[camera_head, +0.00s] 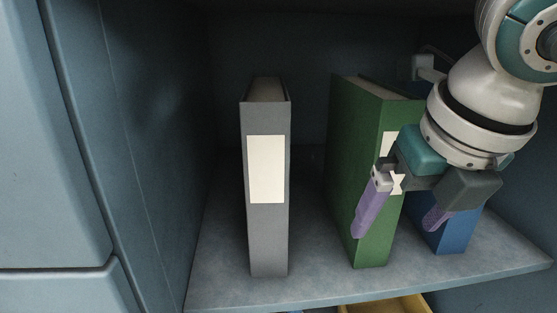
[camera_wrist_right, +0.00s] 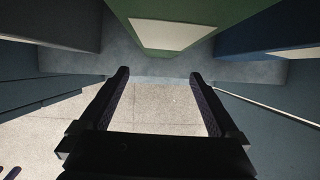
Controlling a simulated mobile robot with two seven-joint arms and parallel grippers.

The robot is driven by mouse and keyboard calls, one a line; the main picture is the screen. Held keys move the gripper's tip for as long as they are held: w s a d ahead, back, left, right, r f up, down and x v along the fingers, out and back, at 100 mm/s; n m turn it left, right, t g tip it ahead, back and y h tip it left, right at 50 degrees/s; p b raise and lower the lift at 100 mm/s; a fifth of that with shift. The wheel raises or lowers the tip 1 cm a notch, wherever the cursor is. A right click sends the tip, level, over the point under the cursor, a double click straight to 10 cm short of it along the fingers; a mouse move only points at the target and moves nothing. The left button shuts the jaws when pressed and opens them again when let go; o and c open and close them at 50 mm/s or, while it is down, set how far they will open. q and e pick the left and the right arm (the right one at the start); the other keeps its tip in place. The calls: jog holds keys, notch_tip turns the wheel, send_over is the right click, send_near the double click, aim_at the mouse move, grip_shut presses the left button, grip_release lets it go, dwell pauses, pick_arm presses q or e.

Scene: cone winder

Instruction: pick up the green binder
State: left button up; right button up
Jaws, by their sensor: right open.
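The green binder (camera_head: 352,150) stands upright on the shelf, its spine facing me with a white label partly hidden by my right gripper. My right gripper (camera_head: 398,228) is in front of the green binder's spine, open and empty, with one purple finger before the green spine and the other before the blue binder (camera_head: 452,234). In the right wrist view the green binder (camera_wrist_right: 195,12) with its label is beyond the two spread fingers (camera_wrist_right: 160,85), with nothing between them. My left gripper is not in view.
A grey binder (camera_head: 268,228) with a white label stands upright to the left, with a clear gap to the green one. The blue binder is close on the right. The shelf (camera_head: 320,285) has side walls. Something yellow (camera_head: 395,305) lies below its front edge.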

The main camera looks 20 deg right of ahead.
aim_at(358, 162)
jog(key=w, duration=0.1)
jog(key=w+b, duration=0.1)
jog(key=w, duration=0.1)
jog(key=w+d+f+b, duration=0.1)
jog(key=shift+w+f, duration=0.1)
jog(key=shift+w, duration=0.25)
jog(key=shift+c, duration=0.4)
grip_shut()
jog(key=shift+d, duration=0.1)
